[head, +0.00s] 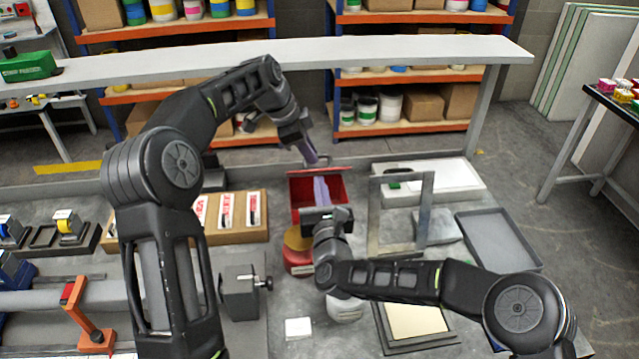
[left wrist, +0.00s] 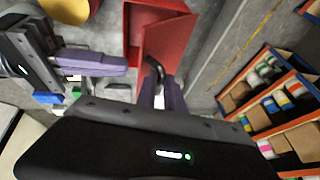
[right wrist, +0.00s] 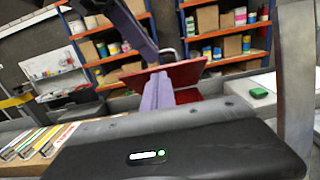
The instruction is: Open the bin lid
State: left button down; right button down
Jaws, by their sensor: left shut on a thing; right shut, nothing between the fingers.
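The red bin (head: 301,214) stands near the middle of the table, and its dark inside shows in the head view. Its red lid (right wrist: 190,73) is raised and tilted above the opening in the right wrist view. The lid also shows in the left wrist view (left wrist: 172,45), with a black handle (left wrist: 153,66) on it. My left gripper (head: 312,162) is at the lid and shut on this handle. My right gripper (head: 321,188) is shut and empty. Its purple fingers are in front of or over the bin opening, below the lid; contact cannot be told.
A yellow-and-red round container (head: 297,252) stands just in front of the bin. An upright grey frame (head: 378,215) is close on the right, with a grey tray (head: 498,240) beyond. A cardboard box with white-and-red items (head: 235,238) lies left. A long shelf board (head: 400,52) spans behind.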

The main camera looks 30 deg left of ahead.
pick_arm(q)
jog(key=shift+s+a+f, duration=0.15)
jog(key=shift+a+f, duration=0.2)
jog(key=shift+a, duration=0.1)
pick_arm(e)
jog(key=shift+w+a, duration=0.35)
jog(key=shift+w, duration=0.1)
jog(key=shift+r, duration=0.1)
pick_arm(q)
jog(key=shift+d, duration=0.15)
pick_arm(e)
jog(key=shift+w+a+r, duration=0.2)
jog(key=shift+w+r, duration=0.35)
jog(key=shift+r, duration=0.1)
pick_arm(q)
jog(key=c, duration=1.5)
grip_release()
jog(key=shift+s+f, duration=0.1)
jog(key=shift+a+r, duration=0.2)
jog(key=shift+r, duration=0.4)
pick_arm(e)
jog(key=shift+a+f, duration=0.15)
jog(key=shift+a, duration=0.15)
pick_arm(q)
jog(key=v, duration=1.1)
jog(key=shift+d+r, duration=0.25)
jog(key=shift+r, duration=0.05)
